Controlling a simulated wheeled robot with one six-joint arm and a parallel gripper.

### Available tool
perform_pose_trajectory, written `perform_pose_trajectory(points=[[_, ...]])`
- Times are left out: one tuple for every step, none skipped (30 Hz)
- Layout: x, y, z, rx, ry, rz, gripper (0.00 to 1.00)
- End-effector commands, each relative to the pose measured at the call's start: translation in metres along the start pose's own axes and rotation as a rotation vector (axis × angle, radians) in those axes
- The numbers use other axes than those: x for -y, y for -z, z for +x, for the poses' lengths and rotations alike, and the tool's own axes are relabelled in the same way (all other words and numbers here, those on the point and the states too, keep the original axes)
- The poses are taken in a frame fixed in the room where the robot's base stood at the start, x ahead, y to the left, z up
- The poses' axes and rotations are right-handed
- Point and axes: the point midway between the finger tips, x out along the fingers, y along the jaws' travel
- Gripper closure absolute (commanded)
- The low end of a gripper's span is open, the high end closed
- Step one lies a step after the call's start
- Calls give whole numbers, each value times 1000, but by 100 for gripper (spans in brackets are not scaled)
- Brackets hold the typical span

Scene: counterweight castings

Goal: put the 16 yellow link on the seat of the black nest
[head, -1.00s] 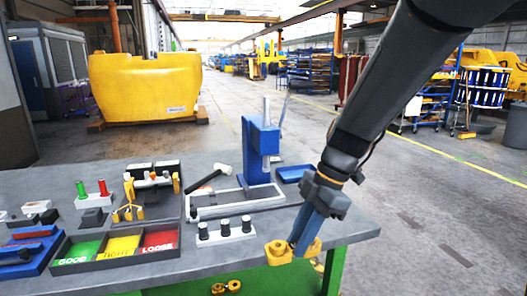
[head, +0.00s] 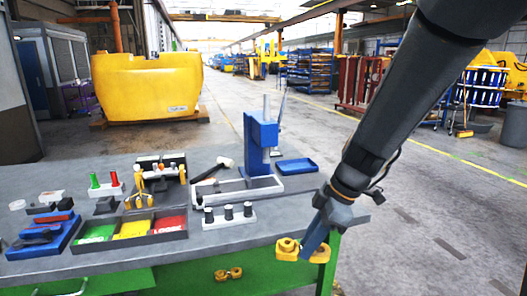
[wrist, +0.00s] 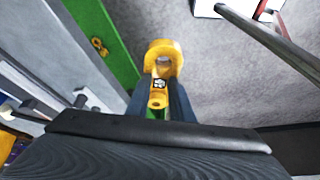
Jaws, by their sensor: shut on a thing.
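My gripper (head: 316,243) is shut on a yellow link (head: 288,250) with a round eye at its end. It holds the link in the air off the table's right front corner. In the wrist view, the link (wrist: 162,52) sits between the dark fingers, with a small label whose number I cannot read clearly. A small black block (head: 105,206) stands on the table at the left, far from my gripper. It may be the black nest, but its seat is too small to make out.
The grey table (head: 300,222) holds a blue press (head: 260,145), a white rack with black pegs (head: 229,218) and a green, yellow and red sorting tray (head: 131,231). A second yellow link (head: 228,273) shows against the green table front.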

Motion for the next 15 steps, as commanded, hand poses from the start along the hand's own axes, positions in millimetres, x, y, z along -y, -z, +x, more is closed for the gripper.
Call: perform_pose_trajectory(points=[[-3,-6,3,0,-23,58,100],[-5,-9,5,0,-39,98,100],[-8,-14,8,1,-61,152,100],[-11,-18,10,0,-78,196,100],[-14,-22,13,0,-98,243,100],[-17,-27,16,1,-125,310,100],[-20,-32,19,1,-148,366,100],[-24,-37,22,1,-173,426,100],[-29,-45,27,2,-209,514,100],[-32,-50,31,2,-236,581,100],[-36,-55,34,2,-263,645,100],[-42,-62,38,3,-297,726,100],[-45,-66,40,2,-319,778,100],[-48,-71,43,2,-341,830,100],[-52,-75,46,2,-365,887,100]])
